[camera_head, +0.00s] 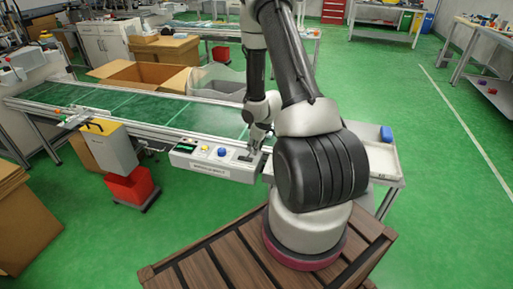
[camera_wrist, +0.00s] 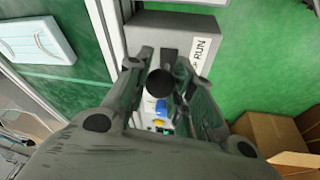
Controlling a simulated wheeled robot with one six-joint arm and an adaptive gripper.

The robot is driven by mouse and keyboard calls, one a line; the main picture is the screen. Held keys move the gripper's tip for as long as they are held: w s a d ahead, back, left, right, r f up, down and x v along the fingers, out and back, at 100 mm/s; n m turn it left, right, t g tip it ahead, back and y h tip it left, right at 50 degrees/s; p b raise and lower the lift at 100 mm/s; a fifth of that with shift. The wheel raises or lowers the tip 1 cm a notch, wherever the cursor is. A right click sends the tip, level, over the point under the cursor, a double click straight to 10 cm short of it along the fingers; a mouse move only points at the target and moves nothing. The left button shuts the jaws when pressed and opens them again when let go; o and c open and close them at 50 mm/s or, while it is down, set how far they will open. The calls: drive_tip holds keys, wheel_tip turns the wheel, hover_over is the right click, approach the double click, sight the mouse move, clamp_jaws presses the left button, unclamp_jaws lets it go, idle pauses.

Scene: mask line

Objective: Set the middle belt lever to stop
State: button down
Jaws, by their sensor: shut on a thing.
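The control box (camera_head: 213,166) sits on the near edge of the green conveyor, with a blue and a yellow button on top. It also shows in the wrist view (camera_wrist: 155,22), with a white RUN label (camera_wrist: 203,53) at one end. The belt lever shows as a round black knob (camera_wrist: 160,83) between my fingers, near a dark slot. My gripper (camera_wrist: 164,62) is shut on this lever. In the head view my gripper (camera_head: 252,150) is at the right end of the box. No stop label is readable; my fingers hide part of the panel.
The green conveyor belt (camera_head: 110,103) runs behind the box. A light-blue pleated item (camera_wrist: 38,40) lies on it in the wrist view. An open cardboard box (camera_head: 140,76) stands beyond. A red bin (camera_head: 130,186) stands on the floor at the left.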

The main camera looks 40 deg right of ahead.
drive_tip(key=shift+w+a+r+g, duration=0.15)
drive_tip(key=shift+w+a+g, duration=0.1)
drive_tip(key=shift+w+g, duration=0.1)
drive_tip(key=shift+w+a+r, duration=0.2)
drive_tip(key=shift+w+a, duration=0.05)
drive_tip(key=shift+w, duration=0.15)
drive_tip(key=shift+w+a+r, duration=0.2)
drive_tip(key=shift+w+a, duration=0.7)
drive_tip(key=shift+w, duration=0.25)
drive_tip(key=c, duration=1.2)
unclamp_jaws()
drive_tip(key=shift+c, duration=0.2)
drive_tip(key=shift+o, duration=0.3)
